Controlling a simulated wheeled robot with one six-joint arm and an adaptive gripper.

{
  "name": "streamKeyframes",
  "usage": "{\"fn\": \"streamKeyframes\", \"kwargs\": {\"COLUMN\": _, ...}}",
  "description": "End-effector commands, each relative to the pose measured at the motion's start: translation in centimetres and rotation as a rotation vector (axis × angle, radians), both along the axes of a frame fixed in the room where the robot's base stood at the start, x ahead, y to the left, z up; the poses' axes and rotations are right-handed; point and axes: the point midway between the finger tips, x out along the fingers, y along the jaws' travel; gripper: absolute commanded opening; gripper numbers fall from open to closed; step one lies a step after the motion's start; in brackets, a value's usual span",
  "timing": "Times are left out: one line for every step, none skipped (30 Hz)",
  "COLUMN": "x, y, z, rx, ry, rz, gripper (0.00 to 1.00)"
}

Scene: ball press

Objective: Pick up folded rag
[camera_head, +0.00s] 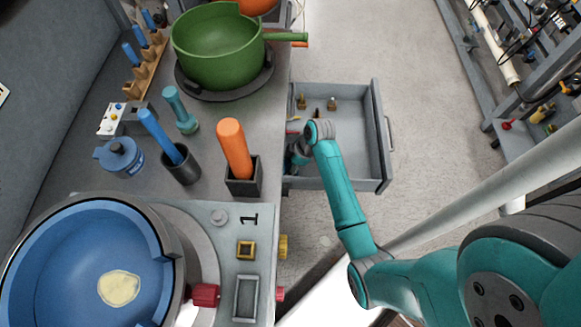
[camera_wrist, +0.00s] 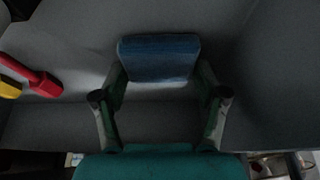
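The folded rag (camera_wrist: 158,57) is a blue, flat, rounded block in the wrist view. It lies in the grey drawer (camera_head: 352,180), which is pulled out. My gripper (camera_head: 297,157) reaches down into the drawer at its left end, near the counter. In the wrist view my gripper (camera_wrist: 161,72) has its two fingers spread wide, one on each side of the rag. The fingertips are close to the rag's side edges; I cannot tell whether they touch it. In the head view my arm and the counter hide the rag.
A red tool (camera_wrist: 38,78) and a yellow one (camera_wrist: 9,86) lie left of my gripper in the drawer. Small brass pieces (camera_head: 316,103) stand at its far end. The counter holds a green pot (camera_head: 215,50), an orange handle (camera_head: 234,148) in a holder and a blue bowl (camera_head: 75,250).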

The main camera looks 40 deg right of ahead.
Motion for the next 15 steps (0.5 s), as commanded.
{"fn": "streamKeyframes", "kwargs": {"x": 0.0, "y": 0.0, "z": 0.0, "rx": 0.001, "ry": 0.001, "rz": 0.000, "gripper": 0.48}}
{"fn": "streamKeyframes", "kwargs": {"x": 0.0, "y": 0.0, "z": 0.0, "rx": 0.001, "ry": 0.001, "rz": 0.000, "gripper": 0.48}}
{"fn": "streamKeyframes", "kwargs": {"x": 0.0, "y": 0.0, "z": 0.0, "rx": 0.001, "ry": 0.001, "rz": 0.000, "gripper": 0.48}}
{"fn": "streamKeyframes", "kwargs": {"x": 0.0, "y": 0.0, "z": -0.1, "rx": 0.001, "ry": 0.001, "rz": 0.000, "gripper": 0.48}}
{"fn": "streamKeyframes", "kwargs": {"x": 0.0, "y": 0.0, "z": -0.1, "rx": 0.001, "ry": 0.001, "rz": 0.000, "gripper": 0.48}}
{"fn": "streamKeyframes", "kwargs": {"x": 0.0, "y": 0.0, "z": -0.1, "rx": 0.000, "ry": 0.001, "rz": 0.000, "gripper": 0.48}}
{"fn": "streamKeyframes", "kwargs": {"x": 0.0, "y": 0.0, "z": 0.0, "rx": 0.000, "ry": 0.001, "rz": 0.000, "gripper": 0.48}}
{"fn": "streamKeyframes", "kwargs": {"x": 0.0, "y": 0.0, "z": 0.0, "rx": 0.000, "ry": 0.002, "rz": -0.001, "gripper": 0.48}}
{"fn": "streamKeyframes", "kwargs": {"x": 0.0, "y": 0.0, "z": 0.1, "rx": 0.001, "ry": 0.001, "rz": 0.000, "gripper": 0.48}}
{"fn": "streamKeyframes", "kwargs": {"x": 0.0, "y": -0.1, "z": 0.1, "rx": 0.001, "ry": 0.001, "rz": 0.000, "gripper": 0.48}}
{"fn": "streamKeyframes", "kwargs": {"x": 0.0, "y": -0.1, "z": 0.3, "rx": 0.000, "ry": 0.000, "rz": 0.000, "gripper": 0.48}}
{"fn": "streamKeyframes", "kwargs": {"x": 0.0, "y": -0.2, "z": 0.5, "rx": 0.000, "ry": 0.000, "rz": 0.000, "gripper": 0.48}}
{"fn": "streamKeyframes", "kwargs": {"x": 0.1, "y": -0.3, "z": 0.6, "rx": -0.001, "ry": -0.001, "rz": 0.000, "gripper": 0.48}}
{"fn": "streamKeyframes", "kwargs": {"x": 0.1, "y": -0.4, "z": 0.9, "rx": -0.001, "ry": -0.001, "rz": 0.000, "gripper": 0.48}}
{"fn": "streamKeyframes", "kwargs": {"x": 0.1, "y": -0.4, "z": 1.3, "rx": -0.001, "ry": -0.001, "rz": 0.001, "gripper": 0.48}}
